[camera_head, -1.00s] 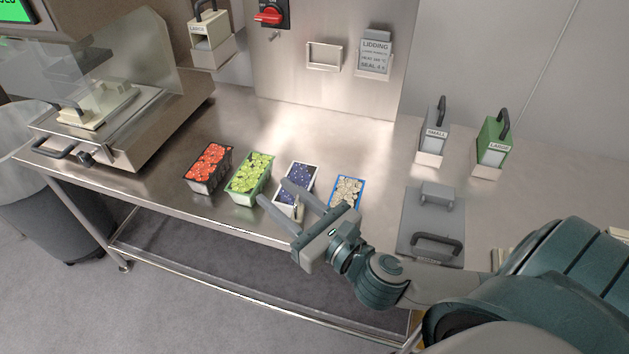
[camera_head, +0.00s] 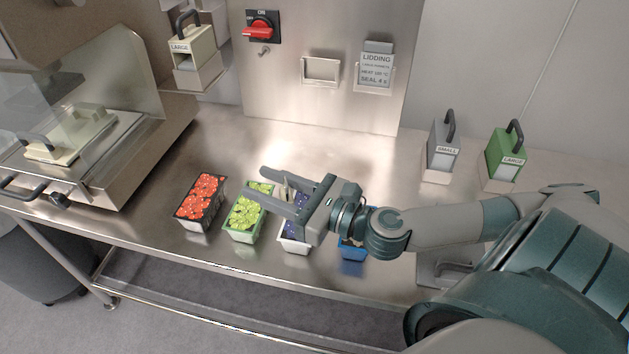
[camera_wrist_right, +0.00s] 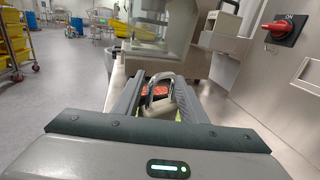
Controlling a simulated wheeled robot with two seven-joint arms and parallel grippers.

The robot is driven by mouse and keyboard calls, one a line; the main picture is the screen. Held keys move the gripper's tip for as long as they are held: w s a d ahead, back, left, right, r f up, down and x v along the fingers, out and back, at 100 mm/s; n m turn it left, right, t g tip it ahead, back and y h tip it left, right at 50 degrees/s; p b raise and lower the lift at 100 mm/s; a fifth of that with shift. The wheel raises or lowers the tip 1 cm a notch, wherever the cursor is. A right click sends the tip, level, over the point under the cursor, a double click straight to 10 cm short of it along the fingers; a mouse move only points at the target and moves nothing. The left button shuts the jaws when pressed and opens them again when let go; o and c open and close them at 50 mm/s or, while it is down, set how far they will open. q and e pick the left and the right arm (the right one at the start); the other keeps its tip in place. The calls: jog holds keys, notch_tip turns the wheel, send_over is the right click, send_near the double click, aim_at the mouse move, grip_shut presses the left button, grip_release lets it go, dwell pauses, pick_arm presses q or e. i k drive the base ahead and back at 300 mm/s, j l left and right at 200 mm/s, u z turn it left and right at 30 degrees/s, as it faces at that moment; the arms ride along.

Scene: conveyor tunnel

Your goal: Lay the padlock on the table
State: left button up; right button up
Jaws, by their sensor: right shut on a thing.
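My right gripper (camera_head: 257,182) is above the table over the green and dark blue punnets, its fingers pointing left. It is shut on the padlock (camera_head: 286,187), a small pale thing between the fingers, partly hidden by them. In the right wrist view the padlock (camera_wrist_right: 160,108) shows a grey curved shackle standing up between the fingers. The steel table (camera_head: 335,150) lies below and behind. My left gripper is not in view.
Punnets of red (camera_head: 200,202), green (camera_head: 244,219) and dark blue fruit (camera_head: 293,235) stand along the front edge, with a blue one (camera_head: 352,250) partly hidden. Grey (camera_head: 443,150) and green (camera_head: 506,155) handled blocks stand at the right. The table's back middle is clear.

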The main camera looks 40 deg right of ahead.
aim_at(297, 172)
jog(key=i, duration=0.5)
jog(key=i+j+z, duration=0.4)
jog(key=k+j, duration=0.05)
jog(key=k, duration=0.05)
